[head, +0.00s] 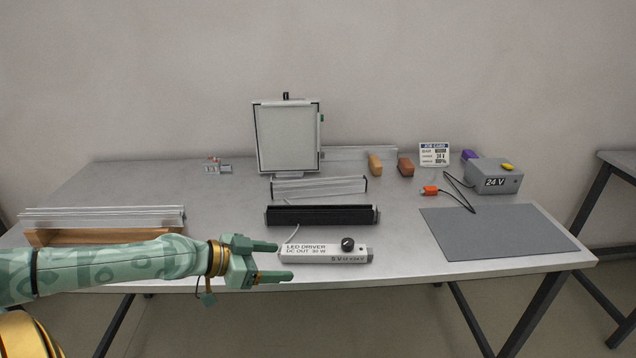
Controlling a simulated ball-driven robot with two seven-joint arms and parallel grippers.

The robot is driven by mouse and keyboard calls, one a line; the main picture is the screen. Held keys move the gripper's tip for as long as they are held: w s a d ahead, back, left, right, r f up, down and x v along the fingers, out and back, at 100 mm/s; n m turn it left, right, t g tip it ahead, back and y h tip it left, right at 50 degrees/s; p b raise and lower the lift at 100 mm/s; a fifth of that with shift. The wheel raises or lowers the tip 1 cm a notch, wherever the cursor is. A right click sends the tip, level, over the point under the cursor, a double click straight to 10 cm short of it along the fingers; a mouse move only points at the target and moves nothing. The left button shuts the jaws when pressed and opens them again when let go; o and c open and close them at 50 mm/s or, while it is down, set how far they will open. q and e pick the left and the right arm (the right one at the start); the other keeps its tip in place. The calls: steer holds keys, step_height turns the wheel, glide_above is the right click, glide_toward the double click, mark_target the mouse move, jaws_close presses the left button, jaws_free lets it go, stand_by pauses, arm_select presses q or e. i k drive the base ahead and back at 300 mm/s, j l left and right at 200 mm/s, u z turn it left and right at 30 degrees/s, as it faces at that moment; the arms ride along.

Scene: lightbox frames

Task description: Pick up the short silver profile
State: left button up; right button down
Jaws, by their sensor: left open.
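A short silver profile (318,188) with dark end caps lies across the middle of the table, in front of the upright framed panel (287,138) and behind a black profile (321,215). A longer silver profile (104,216) rests on a wooden support at the left. My left gripper (285,261) is open and empty at the front edge, its fingers pointing right beside the white LED driver (325,253). It is nearer the front than the short silver profile and apart from it. My right gripper is not in view.
Another silver strip (345,153) lies at the back, partly behind the panel. Tan and brown blocks (405,167), a card (434,154) and a grey 24 V box (494,177) with a cable stand at back right. A grey mat (498,233) lies bare at right.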

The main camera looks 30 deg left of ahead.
mark_target(293, 189)
steer(key=i+j, duration=0.5)
steer(key=j, duration=0.15)
steer(key=i+j, duration=0.5)
steer(key=j, duration=0.1)
